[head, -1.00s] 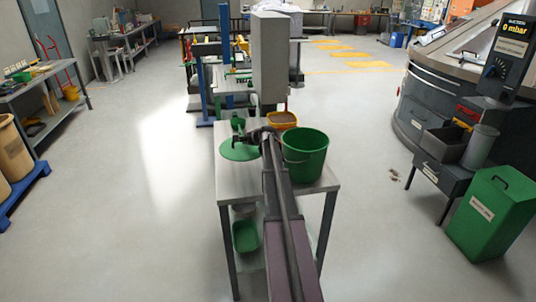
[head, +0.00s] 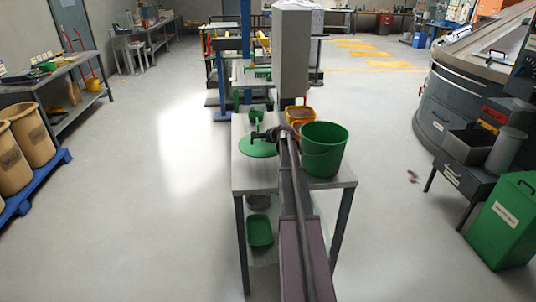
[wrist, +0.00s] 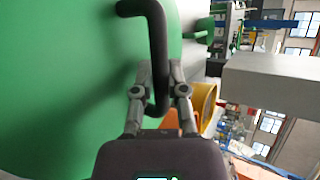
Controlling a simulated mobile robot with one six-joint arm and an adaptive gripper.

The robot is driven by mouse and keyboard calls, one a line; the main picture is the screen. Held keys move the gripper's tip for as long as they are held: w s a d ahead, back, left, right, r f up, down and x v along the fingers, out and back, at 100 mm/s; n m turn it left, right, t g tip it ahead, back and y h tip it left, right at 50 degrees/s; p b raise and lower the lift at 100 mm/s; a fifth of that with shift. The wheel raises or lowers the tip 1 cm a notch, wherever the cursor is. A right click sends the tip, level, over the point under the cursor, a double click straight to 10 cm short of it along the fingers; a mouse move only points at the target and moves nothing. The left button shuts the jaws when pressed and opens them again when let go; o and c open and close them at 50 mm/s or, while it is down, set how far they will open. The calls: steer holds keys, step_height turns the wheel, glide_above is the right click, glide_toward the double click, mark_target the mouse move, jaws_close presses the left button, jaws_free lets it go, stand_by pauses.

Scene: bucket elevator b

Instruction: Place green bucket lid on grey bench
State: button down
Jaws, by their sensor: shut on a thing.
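The green bucket lid (head: 252,150) is a flat disc with a dark handle (wrist: 150,12). In the head view it appears at the left part of the grey bench (head: 250,180), left of the green bucket (head: 325,155). I cannot tell whether it touches the benchtop. My gripper (wrist: 160,72) is shut on the lid's handle, and it also shows over the lid in the head view (head: 256,137). In the wrist view the lid's green face (wrist: 60,90) fills the left side. My arm hides the middle of the bench.
An orange-yellow container (head: 299,114) stands behind the bucket, and a tall grey column (head: 292,55) rises behind the bench. A green tray (head: 259,230) is below the benchtop. A green bin (head: 505,222) stands at right.

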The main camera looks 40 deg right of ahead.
mark_target(266, 144)
steer(key=shift+f+b, duration=1.55)
steer(key=shift+f, duration=0.35)
steer(key=shift+f+b, duration=1.85)
steer(key=shift+f, duration=0.05)
steer(key=shift+f, duration=0.15)
steer(key=c, duration=0.7)
jaws_free()
